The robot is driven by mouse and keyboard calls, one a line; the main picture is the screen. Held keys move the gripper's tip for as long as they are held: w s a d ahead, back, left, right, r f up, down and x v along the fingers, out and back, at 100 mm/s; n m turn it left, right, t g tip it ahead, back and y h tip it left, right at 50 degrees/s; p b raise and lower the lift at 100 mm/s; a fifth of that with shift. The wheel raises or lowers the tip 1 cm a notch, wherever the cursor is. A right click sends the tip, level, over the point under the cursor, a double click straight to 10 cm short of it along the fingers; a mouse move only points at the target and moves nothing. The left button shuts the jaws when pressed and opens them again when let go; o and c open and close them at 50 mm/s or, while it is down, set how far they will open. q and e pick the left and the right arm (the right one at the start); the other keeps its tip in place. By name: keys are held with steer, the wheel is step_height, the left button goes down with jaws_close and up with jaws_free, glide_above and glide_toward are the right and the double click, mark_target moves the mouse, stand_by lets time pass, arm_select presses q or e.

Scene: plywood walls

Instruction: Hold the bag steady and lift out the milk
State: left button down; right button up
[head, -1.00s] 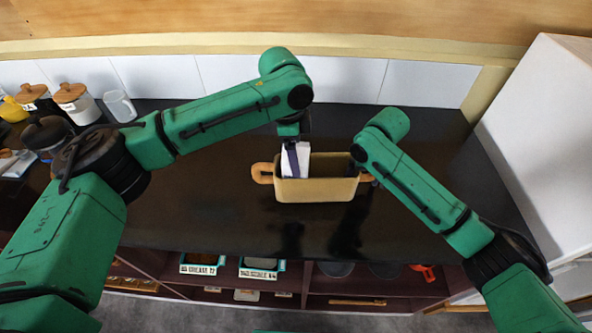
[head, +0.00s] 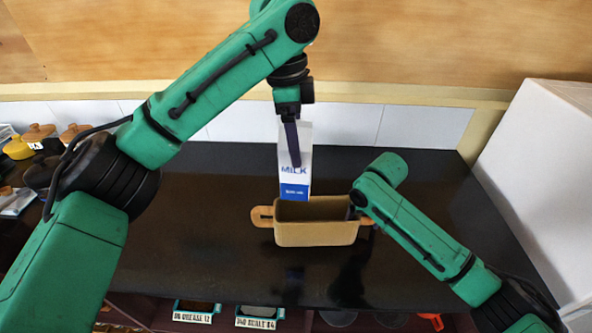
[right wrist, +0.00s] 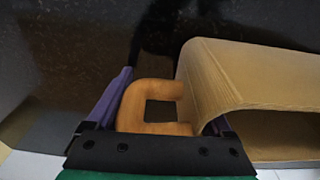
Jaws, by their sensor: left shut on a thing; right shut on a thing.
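The milk (head: 296,188) is a white and blue carton, upright, with its lower end at the bag's opening; whether its bottom is clear of the rim I cannot tell. My left gripper (head: 294,150) is shut on its upper part from above. The tan bag (head: 316,234) stands on the dark counter with an orange handle at each end. My right gripper (head: 358,208) is at the bag's right end, mostly hidden by its arm in the head view. In the right wrist view its purple fingers are either side of the orange handle (right wrist: 152,92), beside the bag's wall (right wrist: 240,75).
The dark counter (head: 210,225) is clear around the bag. Jars with wooden lids (head: 40,132) stand at the far left. A white cabinet side (head: 545,175) bounds the right. Labelled boxes (head: 258,316) sit on the shelf below.

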steer(key=o, duration=1.2)
steer(key=shift+c, duration=0.2)
step_height(320, 180, up, 12)
steer(key=s, duration=0.1)
steer(key=shift+s, duration=0.3)
steer(key=shift+f, duration=0.15)
